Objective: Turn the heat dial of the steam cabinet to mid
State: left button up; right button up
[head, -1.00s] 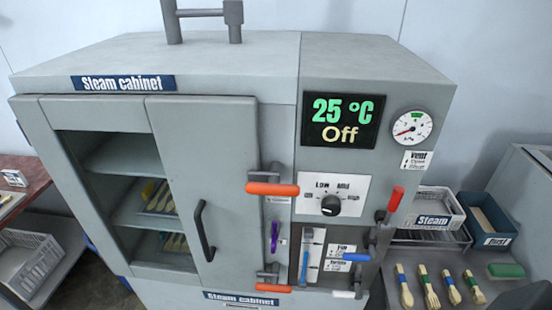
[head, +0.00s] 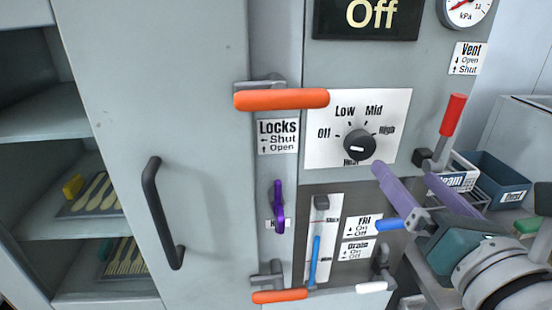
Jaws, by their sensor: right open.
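The heat dial (head: 359,144) is a black round knob on a white plate (head: 320,152) of the steam cabinet. Off, Low, Mid and High are printed around it, and one label below it is partly covered by the knob. A small pale mark shows on the knob, but its exact setting is hard to read. The display (head: 368,16) above reads Off; its upper part is cut off. My right gripper (head: 404,173) has purple fingers spread apart and empty, just below and right of the dial, not visibly touching it. My left gripper is not in view.
A red-handled vent lever (head: 452,115) stands right of the dial. A blue lever (head: 390,225) is beside my right fingers. Orange lock levers (head: 281,99) (head: 279,296) and a purple handle (head: 278,206) are left. The cabinet door handle (head: 158,212) is further left.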

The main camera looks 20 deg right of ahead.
aim_at(363, 152)
jog(key=w+n, duration=0.1)
jog(key=w, duration=0.2)
jog(key=w+f+n, duration=0.1)
jog(key=w, duration=0.3)
jog(key=w+y, duration=0.1)
jog(key=w, duration=0.2)
jog(key=shift+w+d+f+n+p, duration=0.25)
jog(key=shift+d+f+n+p, duration=0.1)
jog(key=shift+d+n+p, duration=0.05)
jog(key=c, duration=1.4)
